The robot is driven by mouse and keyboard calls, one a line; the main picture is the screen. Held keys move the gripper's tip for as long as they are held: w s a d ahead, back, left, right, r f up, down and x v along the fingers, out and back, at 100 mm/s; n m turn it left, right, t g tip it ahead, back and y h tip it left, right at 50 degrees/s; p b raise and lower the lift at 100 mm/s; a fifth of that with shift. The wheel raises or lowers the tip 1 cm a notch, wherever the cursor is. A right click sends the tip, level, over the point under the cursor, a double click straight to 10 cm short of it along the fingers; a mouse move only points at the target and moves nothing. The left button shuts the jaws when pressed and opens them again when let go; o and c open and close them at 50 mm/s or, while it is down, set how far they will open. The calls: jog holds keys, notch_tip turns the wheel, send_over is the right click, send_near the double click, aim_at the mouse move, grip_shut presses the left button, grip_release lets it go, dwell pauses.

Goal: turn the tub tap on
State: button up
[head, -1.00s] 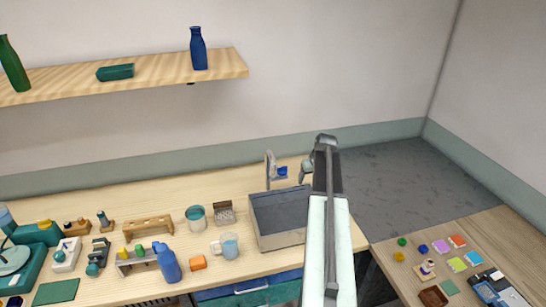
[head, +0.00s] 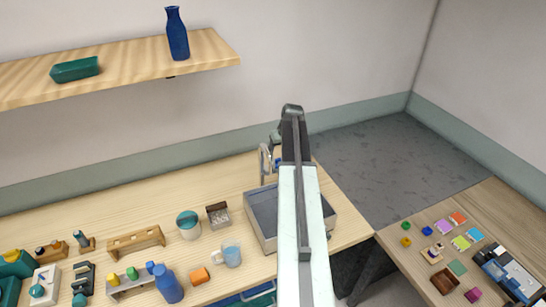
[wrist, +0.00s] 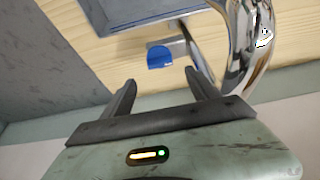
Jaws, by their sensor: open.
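The tub (head: 262,238) is a grey open basin on the wooden worktop, partly hidden behind my arm in the head view. The chrome tap (head: 264,163) stands at its back edge. In the wrist view the tap's curved chrome pipe (wrist: 243,50) is at the right, and its blue handle (wrist: 160,57) lies just beyond and between my fingertips. My gripper (wrist: 160,88) is open and empty, its two dark fingers pointing towards the blue handle without visibly touching it. In the head view my gripper is mostly hidden by the arm near the tap.
A shelf (head: 207,50) hangs above. A second table (head: 500,220) with small items is at the right.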

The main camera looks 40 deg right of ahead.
aim_at(277, 159)
jog(key=b+x, duration=0.7)
jog(key=x, duration=0.1)
jog(key=shift+r, duration=0.1)
jog(key=c, duration=1.4)
